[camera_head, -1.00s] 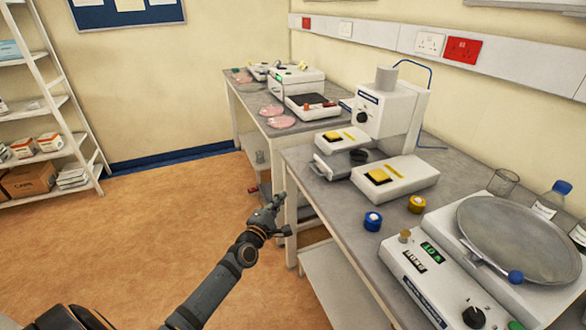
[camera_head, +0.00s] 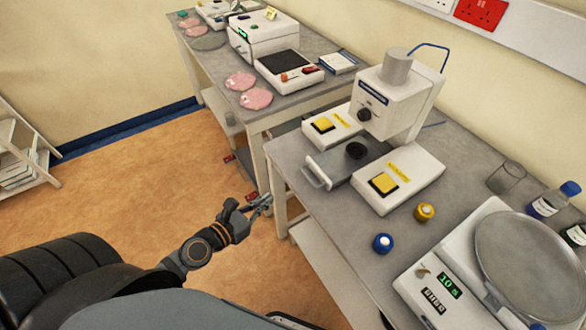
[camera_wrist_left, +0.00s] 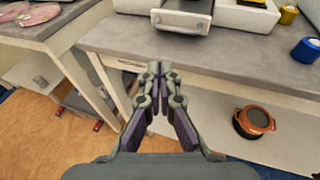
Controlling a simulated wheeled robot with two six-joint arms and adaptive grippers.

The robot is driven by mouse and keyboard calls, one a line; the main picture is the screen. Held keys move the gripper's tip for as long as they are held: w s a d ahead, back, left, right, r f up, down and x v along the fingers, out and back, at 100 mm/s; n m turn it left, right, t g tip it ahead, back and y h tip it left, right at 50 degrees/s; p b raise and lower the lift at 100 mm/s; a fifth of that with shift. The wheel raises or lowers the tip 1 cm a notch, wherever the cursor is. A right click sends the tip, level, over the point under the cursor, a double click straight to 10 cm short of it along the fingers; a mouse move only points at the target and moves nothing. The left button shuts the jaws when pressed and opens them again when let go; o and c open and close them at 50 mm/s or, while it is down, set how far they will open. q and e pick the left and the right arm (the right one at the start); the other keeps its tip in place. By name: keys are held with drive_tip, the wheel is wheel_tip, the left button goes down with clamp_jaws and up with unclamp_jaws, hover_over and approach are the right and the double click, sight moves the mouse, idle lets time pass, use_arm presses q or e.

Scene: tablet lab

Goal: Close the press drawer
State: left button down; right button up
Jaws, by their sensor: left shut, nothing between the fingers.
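The press (camera_head: 390,95) stands on the near bench. Its grey drawer (camera_head: 338,166) sticks out toward the bench's front edge, between two white units with yellow pads, and has a light handle (camera_head: 313,176) at its front. In the left wrist view the drawer handle (camera_wrist_left: 181,22) shows at the top, ahead of my fingers. My left gripper (camera_head: 262,201) is shut and empty. It is in front of the bench edge, apart from the handle and to its lower left. My right gripper is not in view.
A balance (camera_head: 475,275) fills the right end of the bench. A second bench (camera_head: 271,104) stands behind. An orange-rimmed pot (camera_wrist_left: 254,121) is on the lower shelf.

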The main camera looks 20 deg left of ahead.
use_arm(q)
drive_tip(key=w, duration=0.3)
drive_tip(key=p, duration=0.2)
approach(313, 166)
drive_tip(key=w+f, duration=0.1)
drive_tip(key=w+a+f, duration=0.1)
drive_tip(key=w+f, duration=0.1)
drive_tip(key=shift+a, duration=0.3)
drive_tip(key=shift+w+d, duration=0.1)
drive_tip(key=shift+w, duration=0.35)
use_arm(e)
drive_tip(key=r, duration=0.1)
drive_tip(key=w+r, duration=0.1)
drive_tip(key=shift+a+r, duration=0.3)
use_arm(q)
drive_tip(key=shift+d, duration=0.1)
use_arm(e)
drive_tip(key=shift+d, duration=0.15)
use_arm(q)
drive_tip(key=w+d+p, duration=0.1)
drive_tip(key=w+d, duration=0.1)
drive_tip(key=w+d+p, duration=0.1)
drive_tip(key=w+d, duration=0.1)
drive_tip(key=w, duration=0.1)
drive_tip(key=shift+w, duration=0.2)
drive_tip(key=shift+d, duration=0.1)
drive_tip(key=shift+s, duration=0.1)
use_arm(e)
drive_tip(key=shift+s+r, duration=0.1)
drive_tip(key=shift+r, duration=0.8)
